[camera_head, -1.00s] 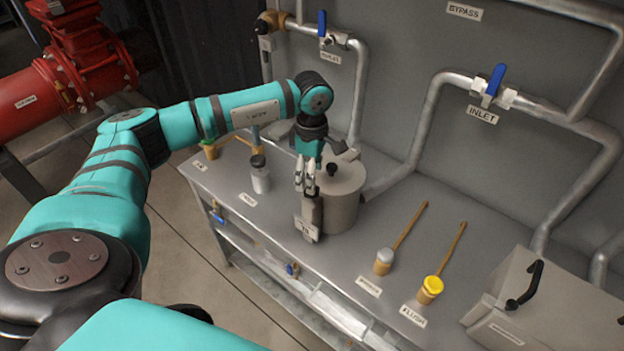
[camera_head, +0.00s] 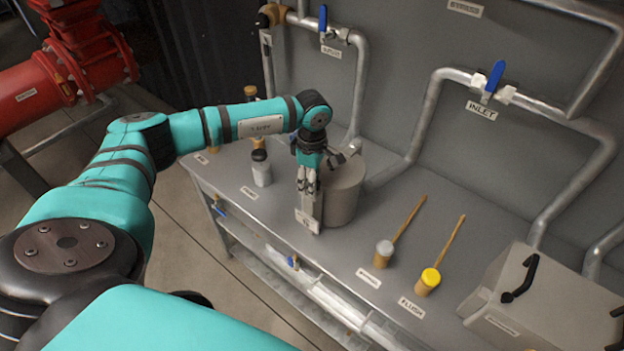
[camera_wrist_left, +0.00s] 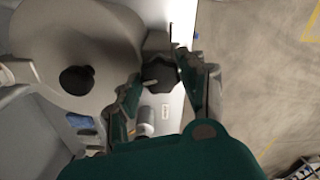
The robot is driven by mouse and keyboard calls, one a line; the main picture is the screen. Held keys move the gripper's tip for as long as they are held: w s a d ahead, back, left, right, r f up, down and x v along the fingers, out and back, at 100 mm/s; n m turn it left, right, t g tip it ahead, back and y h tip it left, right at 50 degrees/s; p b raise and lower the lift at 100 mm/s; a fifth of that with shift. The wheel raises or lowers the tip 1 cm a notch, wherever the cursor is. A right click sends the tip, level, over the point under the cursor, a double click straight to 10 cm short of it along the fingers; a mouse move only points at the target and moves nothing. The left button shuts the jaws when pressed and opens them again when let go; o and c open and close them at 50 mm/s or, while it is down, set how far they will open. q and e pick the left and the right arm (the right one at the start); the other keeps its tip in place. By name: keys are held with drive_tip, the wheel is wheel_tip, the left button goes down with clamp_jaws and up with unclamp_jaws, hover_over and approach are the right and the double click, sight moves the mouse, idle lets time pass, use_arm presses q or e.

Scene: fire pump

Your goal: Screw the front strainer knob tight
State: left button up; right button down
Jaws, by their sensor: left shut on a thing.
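The strainer is a grey cylindrical pot (camera_head: 345,195) on the bench. The wrist view shows its round lid (camera_wrist_left: 112,35) with a black lid knob (camera_wrist_left: 76,80) in the middle. My left gripper (camera_head: 308,188) points down at the pot's front side, over a small grey block with a label (camera_head: 308,219). In the wrist view my left gripper (camera_wrist_left: 162,88) has its fingers on both sides of a dark, faceted front knob (camera_wrist_left: 159,75) and is shut on it. The head view hides this knob behind the fingers. My right gripper is not in view.
A small grey jar (camera_head: 261,170) stands left of the gripper. Grey-topped (camera_head: 384,252) and yellow-topped (camera_head: 429,280) wooden-handled items lie to the right. A grey box with a black handle (camera_head: 520,280) is at far right. Pipes with the blue inlet valve (camera_head: 494,76) run behind.

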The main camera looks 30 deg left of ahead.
use_arm(q)
drive_tip(key=shift+c, duration=1.2)
drive_tip(key=m+b, duration=0.1)
drive_tip(key=b, duration=0.1)
drive_tip(key=m+b, duration=0.2)
drive_tip(key=b, duration=0.1)
drive_tip(key=shift+f, duration=0.25)
drive_tip(key=shift+r+b, duration=0.1)
drive_tip(key=shift+b, duration=0.2)
drive_tip(key=shift+r+m, duration=0.2)
drive_tip(key=shift+m, duration=0.1)
drive_tip(key=o, duration=1.1)
drive_tip(key=shift+o, duration=0.3)
